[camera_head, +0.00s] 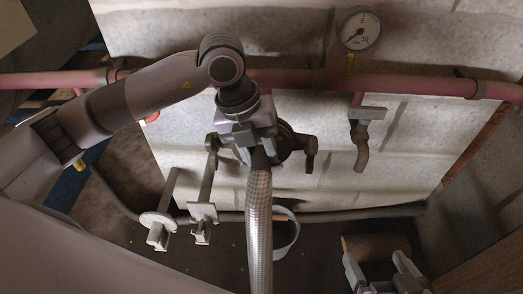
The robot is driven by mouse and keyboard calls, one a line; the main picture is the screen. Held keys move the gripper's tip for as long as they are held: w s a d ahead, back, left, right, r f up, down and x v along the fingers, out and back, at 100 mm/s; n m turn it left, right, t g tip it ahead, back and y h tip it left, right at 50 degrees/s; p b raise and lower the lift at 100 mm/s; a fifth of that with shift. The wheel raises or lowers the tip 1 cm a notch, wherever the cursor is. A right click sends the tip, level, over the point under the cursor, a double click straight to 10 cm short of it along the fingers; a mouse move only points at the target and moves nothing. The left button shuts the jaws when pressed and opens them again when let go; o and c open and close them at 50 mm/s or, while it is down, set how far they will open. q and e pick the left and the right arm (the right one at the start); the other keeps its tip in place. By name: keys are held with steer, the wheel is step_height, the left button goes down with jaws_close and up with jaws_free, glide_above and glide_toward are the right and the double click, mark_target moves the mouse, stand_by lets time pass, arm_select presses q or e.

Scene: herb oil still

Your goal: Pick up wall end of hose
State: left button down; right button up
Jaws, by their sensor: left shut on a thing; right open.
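The hose (259,225) is a braided, silvery tube that runs from the bottom edge of the head view up to my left gripper (255,155). My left gripper is shut on the hose near its upper end, in front of the block wall. The hose end itself is mostly hidden by the gripper. A dark round fitting with lever-like arms (308,152) shows just behind and to the right of the gripper; I cannot tell whether the hose touches it. My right gripper (385,270) is open and empty at the lower right.
A pink pipe (420,84) crosses the wall, with a pressure gauge (358,30) above it and a tap (363,140) below. Two brackets (203,220) stick out at lower left. A grey pipe (350,214) runs low along the wall. A pale loop (293,238) hangs beside the hose.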

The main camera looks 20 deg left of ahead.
stand_by(0.3)
arm_select(q)
steer(key=shift+w+r, duration=0.15)
steer(key=shift+r, duration=0.35)
step_height(320, 180, up, 8)
steer(key=p, duration=0.2)
steer(key=shift+r+p, duration=0.25)
steer(key=shift+p, duration=0.05)
step_height(320, 180, up, 10)
steer(key=p, duration=0.2)
glide_above(260, 149)
steer(key=shift+r+p, duration=2.05)
steer(key=shift+r, duration=0.65)
arm_select(e)
steer(key=shift+g+h, duration=0.4)
steer(key=shift+h, duration=0.4)
steer(key=shift+s+d+r, duration=0.35)
steer(key=shift+d+r, duration=0.45)
steer(key=shift+r, duration=0.05)
steer(key=shift+s+d+r, duration=0.35)
steer(key=shift+d+r, duration=0.45)
steer(key=shift+r, duration=0.05)
arm_select(q)
steer(key=shift+f, duration=0.1)
